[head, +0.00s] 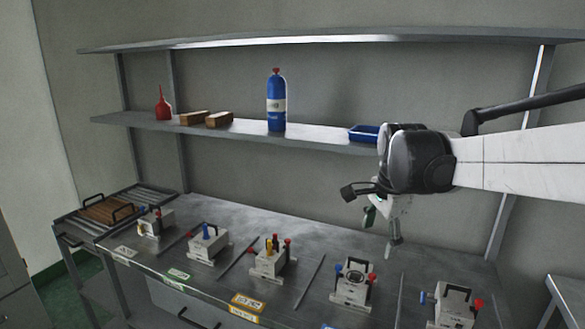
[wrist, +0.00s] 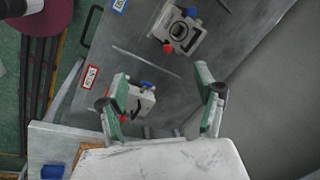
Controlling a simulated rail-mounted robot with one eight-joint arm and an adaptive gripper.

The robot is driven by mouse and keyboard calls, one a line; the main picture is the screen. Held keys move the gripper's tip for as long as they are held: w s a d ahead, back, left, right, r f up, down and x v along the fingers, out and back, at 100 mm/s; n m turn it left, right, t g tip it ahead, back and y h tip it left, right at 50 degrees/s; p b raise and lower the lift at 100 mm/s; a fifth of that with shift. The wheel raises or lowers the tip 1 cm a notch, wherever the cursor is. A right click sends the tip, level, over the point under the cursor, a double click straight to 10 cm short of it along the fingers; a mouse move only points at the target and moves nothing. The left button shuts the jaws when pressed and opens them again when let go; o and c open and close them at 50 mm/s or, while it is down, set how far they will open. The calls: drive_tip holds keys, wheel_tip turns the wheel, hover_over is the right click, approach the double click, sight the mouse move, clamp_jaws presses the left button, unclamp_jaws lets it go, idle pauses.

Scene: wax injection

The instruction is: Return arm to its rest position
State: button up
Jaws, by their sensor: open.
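My arm reaches in from the right in the head view. My gripper (head: 392,242) hangs from its black wrist, pointing down above the right part of the bench, apart from everything. In the wrist view my gripper (wrist: 157,88) has its green-and-grey fingers spread wide with nothing held. A grey mold block with a black handle and blue and red knobs (wrist: 144,101) shows below, between the fingers. It appears at the bench's right end in the head view (head: 452,307). A mold with a round opening (head: 353,284) stands left of it.
More mold blocks (head: 268,262) stand along the metal bench (head: 330,245), with thin dividers between them. A shelf above holds a blue bottle (head: 276,103), a blue tray (head: 364,133), wooden blocks (head: 219,119) and a red funnel-like item (head: 163,105). A side table (head: 568,291) stands right.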

drive_tip(key=s+f+n+t, duration=0.2)
drive_tip(key=s+n, duration=0.5)
drive_tip(key=s, duration=0.4)
drive_tip(key=s+f+n+t, duration=0.2)
drive_tip(key=s+n, duration=0.5)
drive_tip(key=s, duration=0.5)
drive_tip(key=shift+f, duration=0.5)
